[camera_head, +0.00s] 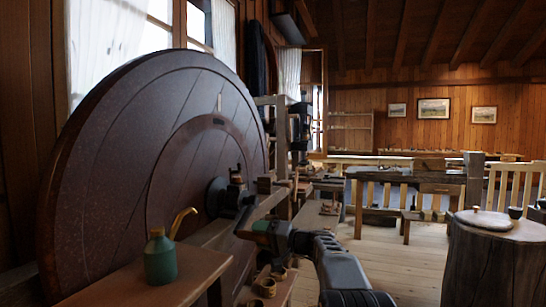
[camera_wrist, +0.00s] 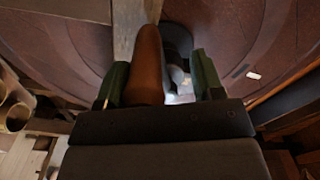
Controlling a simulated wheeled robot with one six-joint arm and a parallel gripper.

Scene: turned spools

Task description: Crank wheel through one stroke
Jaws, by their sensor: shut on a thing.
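The large dark reddish-brown wheel (camera_head: 130,130) stands upright at the left in the head view, with a raised inner ring and a dark hub (camera_head: 217,196). Its face also fills the back of the wrist view (camera_wrist: 245,40). My gripper (camera_head: 250,229) is in front of the wheel, below and right of the hub. In the wrist view, a rounded brown wooden crank handle (camera_wrist: 149,68) stands between the green fingers of my gripper (camera_wrist: 158,66), which is shut on it. The handle lies closer to the left finger. In the head view my gripper hides the handle.
A green oil can (camera_head: 161,257) with a yellow spout stands on a wooden bench (camera_head: 130,290) at the front left. A round stump table (camera_head: 495,260) stands at the right. Small wooden pieces lie below my gripper. Open floor (camera_head: 400,262) lies between bench and stump.

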